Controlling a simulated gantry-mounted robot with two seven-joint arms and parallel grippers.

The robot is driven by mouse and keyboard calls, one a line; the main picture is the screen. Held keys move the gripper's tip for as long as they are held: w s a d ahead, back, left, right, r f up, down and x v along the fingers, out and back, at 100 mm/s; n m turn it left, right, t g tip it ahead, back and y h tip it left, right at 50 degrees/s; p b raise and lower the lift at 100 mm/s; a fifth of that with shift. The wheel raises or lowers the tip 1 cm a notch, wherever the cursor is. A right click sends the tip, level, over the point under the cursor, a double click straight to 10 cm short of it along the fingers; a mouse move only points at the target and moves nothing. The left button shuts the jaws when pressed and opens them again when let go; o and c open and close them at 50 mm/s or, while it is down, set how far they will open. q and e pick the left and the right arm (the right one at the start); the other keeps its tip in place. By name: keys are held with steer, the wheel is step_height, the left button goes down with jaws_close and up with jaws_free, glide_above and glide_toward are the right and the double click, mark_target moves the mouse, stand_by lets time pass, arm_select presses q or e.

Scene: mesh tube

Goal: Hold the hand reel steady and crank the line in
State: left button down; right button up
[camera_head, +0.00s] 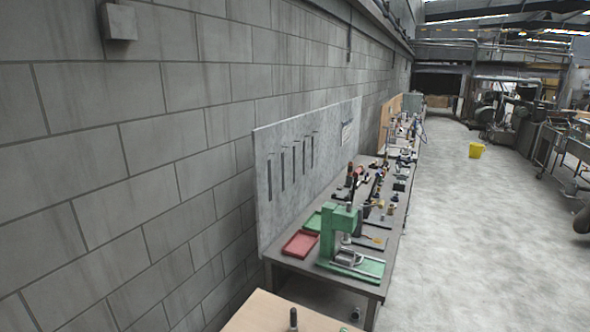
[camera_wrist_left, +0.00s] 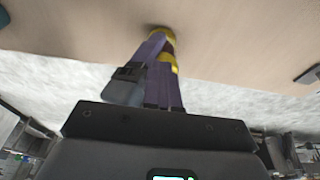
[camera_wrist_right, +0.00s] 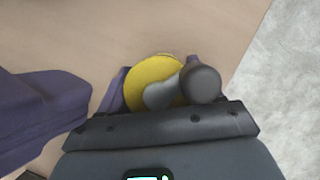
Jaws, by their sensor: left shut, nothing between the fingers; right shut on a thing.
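The hand reel shows in the right wrist view as a yellow disc (camera_wrist_right: 152,82) with a grey rounded handle or crank knob (camera_wrist_right: 202,83) in front of it. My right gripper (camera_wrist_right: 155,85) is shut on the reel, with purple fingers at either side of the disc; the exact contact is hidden. In the left wrist view, the reel's yellow edges (camera_wrist_left: 168,62) show with a dark red band between them. My left gripper (camera_wrist_left: 150,55) is shut and empty, its purple fingers close beside the reel. A purple part of my left side (camera_wrist_right: 40,110) shows in the right wrist view.
The pale wooden table (camera_head: 265,315) shows at the bottom of the head view, with a dark upright peg (camera_head: 293,320). Beyond it, a workbench holds a green press (camera_head: 343,240), a red tray (camera_head: 300,243) and several tools. Open floor (camera_head: 450,250) lies to the right.

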arm_select(q)
steer(key=shift+d+f, duration=0.1)
steer(key=shift+d, duration=0.3)
steer(key=shift+w, duration=0.45)
steer(key=shift+w+a, duration=0.1)
stand_by(0.7)
steer(key=shift+w+a, duration=0.2)
steer(key=shift+a, duration=0.05)
steer(key=d+v, duration=0.1)
steer(key=v, duration=0.5)
steer(key=shift+s, duration=0.3)
steer(key=shift+d, duration=0.1)
